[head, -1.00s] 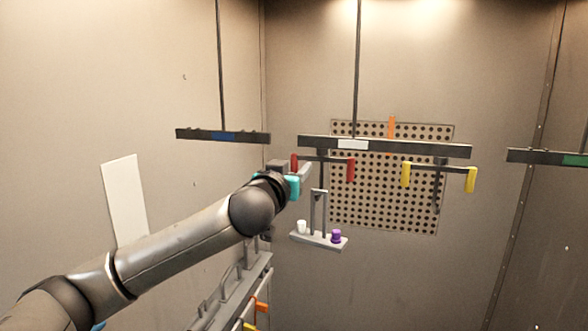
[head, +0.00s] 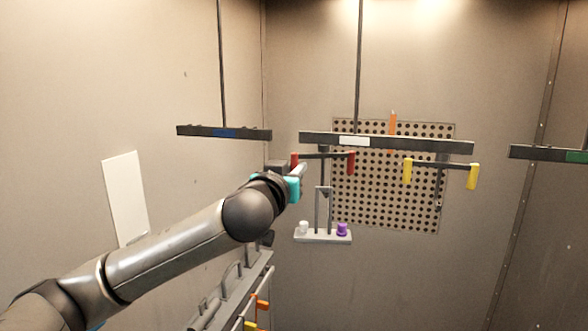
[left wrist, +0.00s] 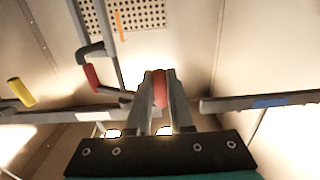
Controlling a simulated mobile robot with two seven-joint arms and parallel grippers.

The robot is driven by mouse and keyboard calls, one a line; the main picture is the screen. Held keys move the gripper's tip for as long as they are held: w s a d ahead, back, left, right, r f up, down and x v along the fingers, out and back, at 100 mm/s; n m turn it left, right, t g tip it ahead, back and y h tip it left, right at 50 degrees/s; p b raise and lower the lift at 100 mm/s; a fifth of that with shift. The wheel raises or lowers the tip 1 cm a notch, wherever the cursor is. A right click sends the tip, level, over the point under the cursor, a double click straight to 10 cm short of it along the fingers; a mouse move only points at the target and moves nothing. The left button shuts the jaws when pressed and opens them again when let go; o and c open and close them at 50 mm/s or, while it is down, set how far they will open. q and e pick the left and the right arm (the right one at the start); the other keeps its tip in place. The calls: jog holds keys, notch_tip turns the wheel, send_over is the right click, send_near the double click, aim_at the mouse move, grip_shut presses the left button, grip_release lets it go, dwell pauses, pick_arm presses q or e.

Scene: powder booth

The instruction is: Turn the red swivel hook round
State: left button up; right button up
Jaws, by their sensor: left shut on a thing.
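The red swivel hook, a dark crossbar with a red grip at each end (head: 351,162), hangs under the middle dark rail (head: 430,146). My left gripper (head: 299,172) is at its left end in the head view. In the left wrist view, the gripper (left wrist: 160,92) is shut on one red grip (left wrist: 160,86). The other red grip (left wrist: 92,77) shows free there. Below the hook hangs a grey carrier (head: 322,239) with a white cup (head: 304,228) and a purple cup (head: 342,229), both upright. My right gripper is not in view.
A yellow-ended hook (head: 407,171) hangs to the right on the same rail. Other rails hang left (head: 195,131) and right (head: 540,153). A perforated panel (head: 385,200) is on the back wall. A grey rack (head: 232,290) stands below my arm.

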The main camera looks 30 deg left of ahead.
aim_at(353, 168)
pick_arm(q)
jog(key=shift+s+d, duration=0.6)
jog(key=shift+d, duration=0.05)
jog(key=shift+s+d, duration=0.2)
jog(key=shift+d, duration=0.25)
jog(key=shift+s+d, duration=0.2)
jog(key=shift+d, duration=0.25)
jog(key=shift+w+d+p, duration=0.2)
jog(key=shift+d+p, duration=0.25)
jog(key=shift+d, duration=1.5)
jog(key=shift+w+d, duration=0.4)
jog(key=shift+d, duration=0.2)
jog(key=shift+w+d, duration=0.7)
jog(key=shift+w, duration=0.15)
jog(key=shift+w+d, duration=0.15)
jog(key=shift+w, duration=0.4)
jog(key=shift+w+d, duration=0.15)
jog(key=shift+w, duration=1.4)
jog(key=o, duration=0.8)
